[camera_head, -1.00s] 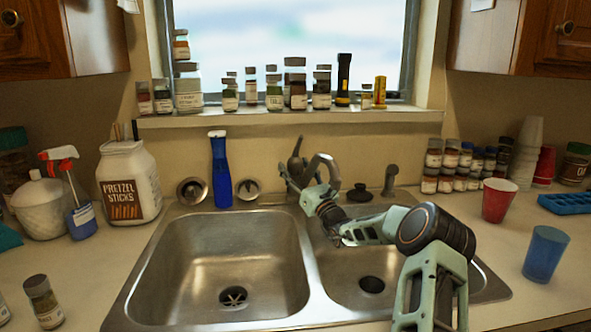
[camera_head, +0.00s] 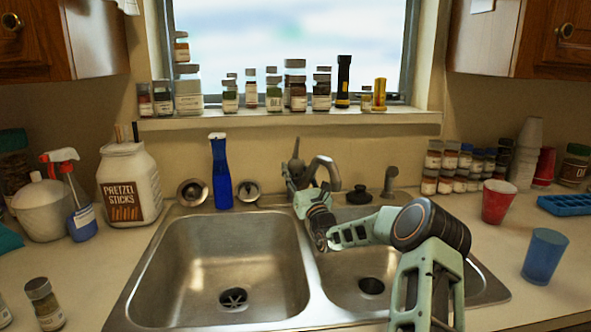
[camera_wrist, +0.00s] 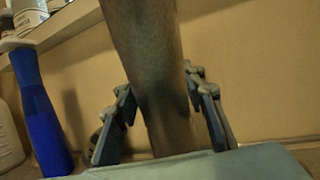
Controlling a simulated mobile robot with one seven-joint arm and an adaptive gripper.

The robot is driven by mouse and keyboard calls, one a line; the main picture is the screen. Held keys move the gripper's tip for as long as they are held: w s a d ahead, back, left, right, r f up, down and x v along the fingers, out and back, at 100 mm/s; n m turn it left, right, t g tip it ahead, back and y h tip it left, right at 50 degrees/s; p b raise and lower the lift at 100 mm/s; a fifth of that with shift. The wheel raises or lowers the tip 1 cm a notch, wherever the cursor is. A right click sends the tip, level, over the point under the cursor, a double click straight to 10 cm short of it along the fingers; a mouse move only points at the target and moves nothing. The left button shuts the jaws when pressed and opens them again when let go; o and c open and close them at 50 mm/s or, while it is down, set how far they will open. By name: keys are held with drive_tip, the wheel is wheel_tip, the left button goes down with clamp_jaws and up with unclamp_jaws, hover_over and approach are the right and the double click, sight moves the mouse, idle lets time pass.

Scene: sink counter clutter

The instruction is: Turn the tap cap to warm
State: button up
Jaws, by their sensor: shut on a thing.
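The metal tap stands behind the sink, with its cap and upright lever (camera_head: 295,150) on top and its curved spout (camera_head: 326,162) to the right. My gripper (camera_head: 296,188) is at the tap, low beside the spout; its fingers are mostly hidden in the head view. In the wrist view, a thick dark tap part (camera_wrist: 148,50) runs between the two fingers of my gripper (camera_wrist: 163,100). The fingers are closed on it, one on each side. Which way the cap is turned is hard to tell.
A blue bottle (camera_head: 220,172) stands left of the tap, and also shows in the wrist view (camera_wrist: 40,110). A sprayer (camera_head: 389,181) and black stopper (camera_head: 359,195) are to the right. The double sink (camera_head: 229,262) is empty. Jars line the windowsill (camera_head: 290,118).

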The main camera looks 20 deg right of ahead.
drive_tip(key=shift+h, duration=0.4)
drive_tip(key=o, duration=1.2)
drive_tip(key=shift+y, duration=0.4)
